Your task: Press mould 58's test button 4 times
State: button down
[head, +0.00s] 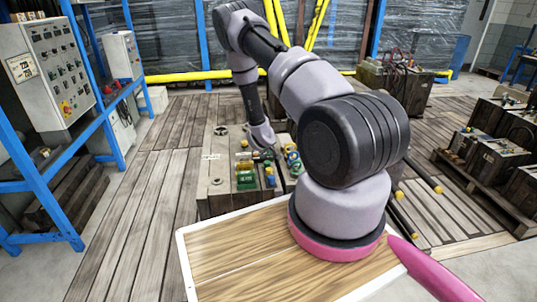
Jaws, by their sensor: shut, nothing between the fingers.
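A wooden-brown mould block (215,180) stands just beyond my wooden-topped base, in the middle of the view. A small white label (210,156) is on its top, too small to read, so I cannot tell whether this is mould 58. A green box (246,180) and several yellow, blue and green fittings sit on it. No test button can be made out. My gripper (267,152) points down over the top of the block, close to the coloured fittings. It is shut and empty. Its tips are small and partly hidden, so I cannot tell whether they touch anything.
A blue rack (75,120) with grey control cabinets (52,70) stands on the left. More moulds on a pallet (490,190) are at the right, and another block (395,85) is behind. The plank floor (130,190) at left is clear.

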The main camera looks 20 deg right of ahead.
jog(key=shift+r, duration=0.85)
jog(key=shift+r, duration=0.1)
notch_tip(320, 180, up, 5)
jog(key=shift+f, duration=0.1)
dwell(0.4)
dwell(2.4)
